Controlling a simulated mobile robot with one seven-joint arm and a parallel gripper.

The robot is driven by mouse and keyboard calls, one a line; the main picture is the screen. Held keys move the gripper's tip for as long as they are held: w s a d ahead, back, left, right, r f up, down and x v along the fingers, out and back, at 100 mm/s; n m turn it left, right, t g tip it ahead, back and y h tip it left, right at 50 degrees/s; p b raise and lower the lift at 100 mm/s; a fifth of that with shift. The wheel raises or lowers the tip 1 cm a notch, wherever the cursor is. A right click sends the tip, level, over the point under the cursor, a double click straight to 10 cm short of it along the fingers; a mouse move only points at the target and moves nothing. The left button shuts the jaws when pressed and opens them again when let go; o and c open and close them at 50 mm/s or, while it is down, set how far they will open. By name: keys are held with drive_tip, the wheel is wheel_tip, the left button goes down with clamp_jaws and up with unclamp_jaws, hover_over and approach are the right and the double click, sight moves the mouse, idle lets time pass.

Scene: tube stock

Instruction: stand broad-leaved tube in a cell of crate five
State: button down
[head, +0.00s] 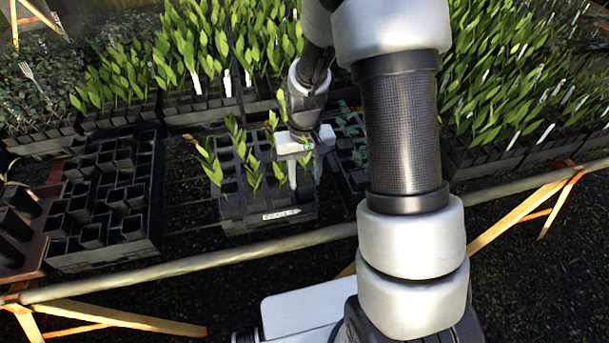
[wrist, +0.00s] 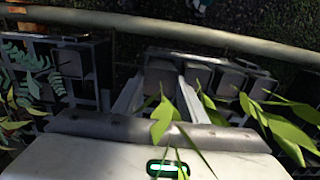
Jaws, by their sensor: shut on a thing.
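The crate with a white front label (head: 281,214), its writing too small to read surely, stands mid-bench and holds several broad-leaved tubes (head: 253,178). My gripper (head: 304,172) is over its right part, fingers pointing down. In the wrist view my gripper (wrist: 163,84) is shut on a dark square tube (wrist: 160,76), with broad green leaves (wrist: 163,118) rising in front of the palm. The held tube is mostly hidden by the fingers in the head view. It is at or just above the crate's right cells; I cannot tell how deep it sits.
A crate with small feathery plants (head: 345,160) stands close on the right, also at left in the wrist view (wrist: 103,75). A black crate of empty tubes (head: 150,185) stands left. Dense leafy crates fill the back. A rail (head: 200,262) runs along the front.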

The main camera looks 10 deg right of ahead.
drive_tip(key=shift+f+b, duration=0.95)
drive_tip(key=shift+f, duration=0.75)
drive_tip(key=c, duration=1)
unclamp_jaws()
wheel_tip(320, 180, up, 18)
drive_tip(key=shift+d+f+p, duration=0.1)
drive_tip(key=shift+f+p, duration=0.15)
drive_tip(key=shift+p, duration=0.7)
